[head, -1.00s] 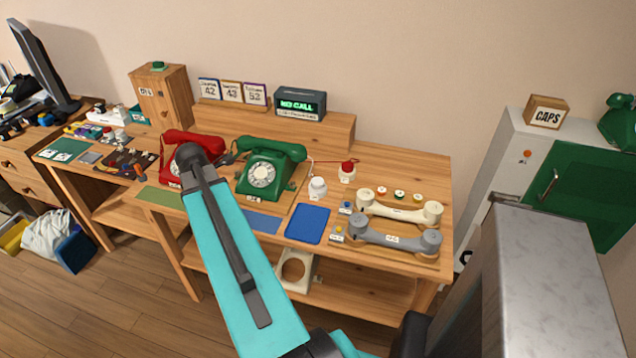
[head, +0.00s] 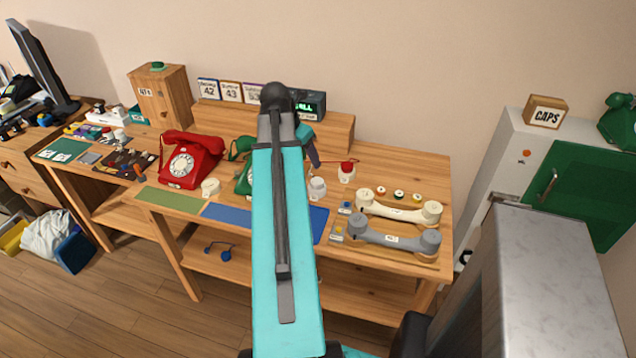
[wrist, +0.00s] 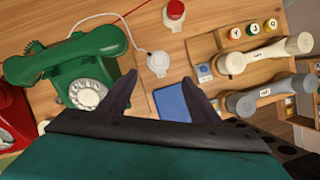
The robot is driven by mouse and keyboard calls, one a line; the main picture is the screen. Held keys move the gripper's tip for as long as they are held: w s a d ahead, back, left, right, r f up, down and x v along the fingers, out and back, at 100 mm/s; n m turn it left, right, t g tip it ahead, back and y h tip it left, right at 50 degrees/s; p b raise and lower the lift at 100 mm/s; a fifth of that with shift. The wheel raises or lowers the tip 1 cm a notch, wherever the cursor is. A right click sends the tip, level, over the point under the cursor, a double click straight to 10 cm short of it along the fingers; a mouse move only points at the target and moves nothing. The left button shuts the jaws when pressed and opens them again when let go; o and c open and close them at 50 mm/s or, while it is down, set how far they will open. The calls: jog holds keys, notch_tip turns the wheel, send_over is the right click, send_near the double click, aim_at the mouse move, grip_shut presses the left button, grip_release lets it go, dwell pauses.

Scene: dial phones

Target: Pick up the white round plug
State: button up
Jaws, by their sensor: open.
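The white round plug (wrist: 158,64) sits on the wooden table beside the green phone (wrist: 88,75), with a thin pale cord running from it. It also shows in the head view (head: 317,189), just right of my arm. My gripper (wrist: 159,80) is open and empty, its two dark fingers apart. In the wrist view the plug appears just beyond the fingertips, roughly centred between them. I cannot tell the height of the fingers above the table. In the head view my arm hides most of the gripper and part of the green phone.
A red-topped plug (wrist: 175,11) stands behind the white one. A cream handset (head: 400,207) and a grey handset (head: 395,238) lie to the right. A blue mat (wrist: 171,102) lies in front. The red phone (head: 190,160) is left. A small white round piece (head: 210,187) lies near it.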

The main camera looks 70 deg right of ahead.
jog(key=shift+f, duration=0.15)
jog(key=p, duration=0.1)
send_near(317, 180)
jog(key=shift+x, duration=1.4)
jog(key=shift+s+a+f, duration=0.1)
jog(key=shift+a, duration=0.05)
jog(key=shift+f+p, duration=0.1)
jog(key=shift+p, duration=0.2)
jog(key=shift+p+x, duration=0.85)
jog(key=shift+x, duration=1.65)
jog(key=c, duration=1)
jog(key=shift+c, duration=0.2)
jog(key=shift+r, duration=0.25)
